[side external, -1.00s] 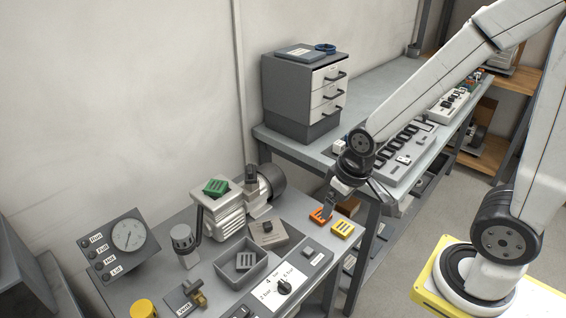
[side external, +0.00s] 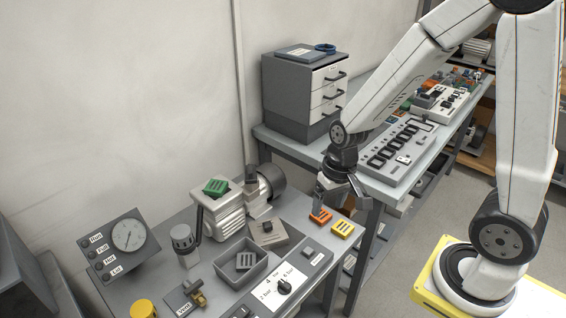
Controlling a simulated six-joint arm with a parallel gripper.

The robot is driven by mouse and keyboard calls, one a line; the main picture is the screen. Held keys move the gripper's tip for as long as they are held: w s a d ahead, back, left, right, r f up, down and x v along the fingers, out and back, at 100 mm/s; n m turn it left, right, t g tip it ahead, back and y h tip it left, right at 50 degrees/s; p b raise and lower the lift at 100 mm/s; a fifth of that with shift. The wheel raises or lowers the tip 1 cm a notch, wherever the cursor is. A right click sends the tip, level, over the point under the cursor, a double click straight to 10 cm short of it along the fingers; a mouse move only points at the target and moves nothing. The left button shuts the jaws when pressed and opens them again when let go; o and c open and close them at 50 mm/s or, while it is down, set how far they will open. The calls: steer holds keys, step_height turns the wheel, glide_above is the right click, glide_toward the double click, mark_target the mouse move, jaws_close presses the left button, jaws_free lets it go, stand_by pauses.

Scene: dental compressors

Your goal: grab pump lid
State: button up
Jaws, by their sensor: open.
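A flat grey plate with a dark knob on top (side external: 268,232), which looks like the pump lid, lies on the near bench just right of the pump. The pump (side external: 222,217) has a ribbed pale body and a dark round motor end, with a green slotted block (side external: 215,187) on its top. My gripper (side external: 340,204) is open and empty, pointing down. It is to the right of the plate and above it, close over the orange slotted block (side external: 320,216). I cannot tell whether a finger touches that block.
A yellow slotted block (side external: 342,229) lies at the bench's right edge. A grey open bin (side external: 222,268) holding a grey block, a dial panel (side external: 284,286) and a brass valve (side external: 196,295) stand in front. A gauge box (side external: 125,245) is at left. A drawer cabinet (side external: 300,100) stands behind.

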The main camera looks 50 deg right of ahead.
steer(key=w+f+m+g+y, duration=0.1)
steer(key=w+f+m+y, duration=0.5)
steer(key=w+f+m, duration=0.35)
steer(key=m+t+y, duration=0.5)
steer(key=m, duration=0.4)
glide_toward(270, 223)
steer(key=a, duration=0.3)
steer(key=shift+a+f, duration=0.2)
steer(key=shift+f, duration=0.2)
steer(key=shift+w+d+f+m+t, duration=0.35)
steer(key=shift+m+t, duration=0.2)
steer(key=shift+t, duration=0.15)
steer(key=shift+s+x, duration=0.1)
steer(key=shift+x, duration=1.85)
steer(key=shift+s+x, duration=0.15)
steer(key=shift+x, duration=1.8)
steer(key=shift+a+f, duration=0.1)
jaws_close()
